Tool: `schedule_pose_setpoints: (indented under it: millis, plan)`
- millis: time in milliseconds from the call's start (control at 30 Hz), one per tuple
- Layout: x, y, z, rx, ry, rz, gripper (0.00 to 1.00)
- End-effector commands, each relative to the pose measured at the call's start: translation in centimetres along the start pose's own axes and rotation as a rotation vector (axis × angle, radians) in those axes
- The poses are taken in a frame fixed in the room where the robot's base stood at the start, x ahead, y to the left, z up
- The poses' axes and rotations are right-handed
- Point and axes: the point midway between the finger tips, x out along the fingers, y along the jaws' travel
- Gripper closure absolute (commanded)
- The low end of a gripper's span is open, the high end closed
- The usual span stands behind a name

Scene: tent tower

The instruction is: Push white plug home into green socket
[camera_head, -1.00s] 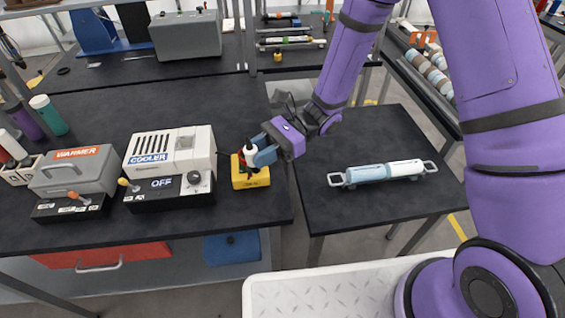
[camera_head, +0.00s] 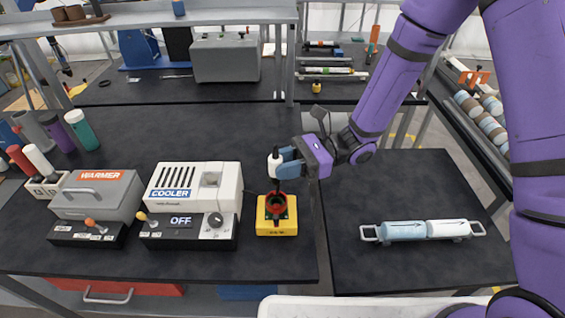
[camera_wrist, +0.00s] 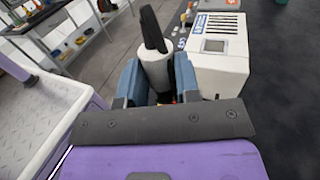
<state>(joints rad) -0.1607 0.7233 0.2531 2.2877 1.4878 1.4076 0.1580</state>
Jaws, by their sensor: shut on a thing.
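My gripper (camera_head: 283,163) has blue fingers shut on the white plug (camera_head: 274,166). The plug is held roughly upright above the yellow box (camera_head: 277,230), with a dark end pointing down. On top of the box is a red ring (camera_head: 276,205) with dark green parts around it, apparently the socket. A visible gap separates the plug body from the ring; whether the plug's lower tip touches it I cannot tell. In the wrist view the white plug (camera_wrist: 156,70) sits between both fingers with a black piece above it; the socket is mostly hidden there.
The cooler (camera_head: 195,195) stands just left of the yellow box, with the warmer (camera_head: 97,192) beyond it. The bench's right edge is close to the box. A blue-and-white cylinder with handles (camera_head: 423,230) lies on the right table. The bench behind the box is clear.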

Motion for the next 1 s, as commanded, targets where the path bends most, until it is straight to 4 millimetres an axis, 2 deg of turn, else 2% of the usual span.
schedule_pose_setpoints:
  millis: [333,400,600,1000]
  plan:
    - [0.1,0.0,-2.9,0.002,-0.001,0.002,0.94]
    - [0.0,0.0,-3.5,0.002,-0.001,0.002,1.00]
    - [0.1,0.0,-4.8,0.001,0.000,0.002,1.00]
    - [0.1,0.0,-5.5,0.000,0.000,0.002,1.00]
